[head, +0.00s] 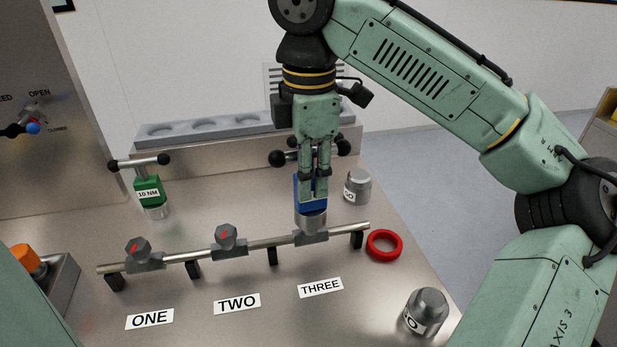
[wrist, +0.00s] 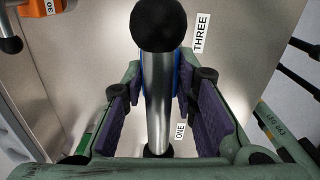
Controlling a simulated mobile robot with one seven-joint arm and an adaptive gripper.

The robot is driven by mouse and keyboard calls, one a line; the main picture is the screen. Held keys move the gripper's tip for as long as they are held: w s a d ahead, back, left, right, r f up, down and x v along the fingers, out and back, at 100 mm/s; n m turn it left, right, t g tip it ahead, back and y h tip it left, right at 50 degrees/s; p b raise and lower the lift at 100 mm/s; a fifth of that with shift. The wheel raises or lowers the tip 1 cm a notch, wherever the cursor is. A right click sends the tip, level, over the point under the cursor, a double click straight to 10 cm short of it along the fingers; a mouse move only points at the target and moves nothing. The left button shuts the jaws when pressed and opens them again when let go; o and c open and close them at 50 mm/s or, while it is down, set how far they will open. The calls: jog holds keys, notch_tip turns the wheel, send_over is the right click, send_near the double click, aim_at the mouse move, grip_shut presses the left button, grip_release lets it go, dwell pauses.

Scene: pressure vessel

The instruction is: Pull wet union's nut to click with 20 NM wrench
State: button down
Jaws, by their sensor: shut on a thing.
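A blue wrench (head: 300,204) with a silver socket stands upright over the nut of the union at THREE (head: 320,288); its label is hidden. My gripper (head: 313,192) is shut on its blue body from above. Its T-bar with black knobs shows between the fingers, and the bar (wrist: 158,105) fills the middle of the wrist view. The nut at THREE is covered by the socket. The hex nuts at ONE (head: 138,246) and TWO (head: 225,236) are bare and carry red marks. I cannot tell which union is wet.
A green 10 NM wrench (head: 149,192) stands at the left. A red ring (head: 384,246) lies at the pipe's right end. Grey weights stand behind (head: 358,187) and in front (head: 427,311). A grey rack (head: 220,131) is at the back.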

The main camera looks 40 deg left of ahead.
jog(key=shift+r, duration=2.95)
jog(key=shift+w, duration=0.1)
